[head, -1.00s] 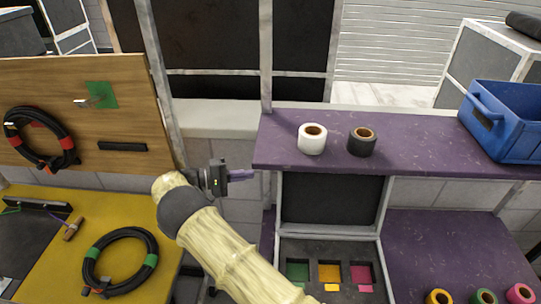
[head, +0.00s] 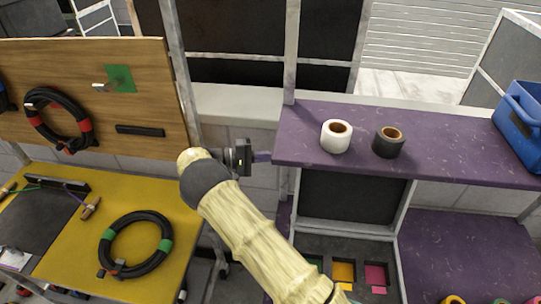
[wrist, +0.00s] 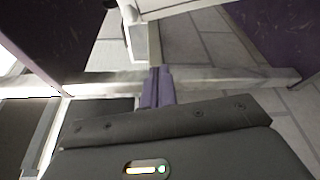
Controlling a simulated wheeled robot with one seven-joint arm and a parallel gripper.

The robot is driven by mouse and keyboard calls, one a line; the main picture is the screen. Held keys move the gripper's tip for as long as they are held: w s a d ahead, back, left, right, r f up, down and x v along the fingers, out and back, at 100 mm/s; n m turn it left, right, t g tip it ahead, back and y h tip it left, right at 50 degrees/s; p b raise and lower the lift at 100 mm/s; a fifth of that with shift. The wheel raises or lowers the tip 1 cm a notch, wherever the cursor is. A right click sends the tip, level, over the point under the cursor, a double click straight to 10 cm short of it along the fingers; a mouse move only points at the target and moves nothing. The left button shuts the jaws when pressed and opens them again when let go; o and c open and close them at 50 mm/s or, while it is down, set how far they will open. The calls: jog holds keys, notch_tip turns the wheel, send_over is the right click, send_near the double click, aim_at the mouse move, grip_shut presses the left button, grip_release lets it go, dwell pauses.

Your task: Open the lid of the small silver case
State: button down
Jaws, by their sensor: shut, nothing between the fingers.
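The silver case (head: 396,236) stands below the raised purple shelf, with its lid (head: 349,196) upright. The lid shows a dark inner face in a silver frame. The case's dark foam insert (head: 332,252) holds yellow and pink pieces in slots; its left part is partly hidden by my arm. My gripper (head: 264,157) is left of the lid and higher in the picture, its purple fingers at the left end of the raised shelf. I cannot tell whether they touch it. In the wrist view the fingers (wrist: 158,87) are together and empty.
White tape (head: 336,137) and black tape (head: 388,143) stand on the purple shelf (head: 440,160), with a blue crate (head: 520,120) at right. A yellow table (head: 65,245) with a coiled cable (head: 135,245) is at left. More tape rolls lie lower right.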

jog(key=s+d+p, duration=0.3)
jog(key=d+p, duration=0.4)
jog(key=shift+r, duration=0.2)
jog(key=shift+d, duration=0.2)
dwell(0.3)
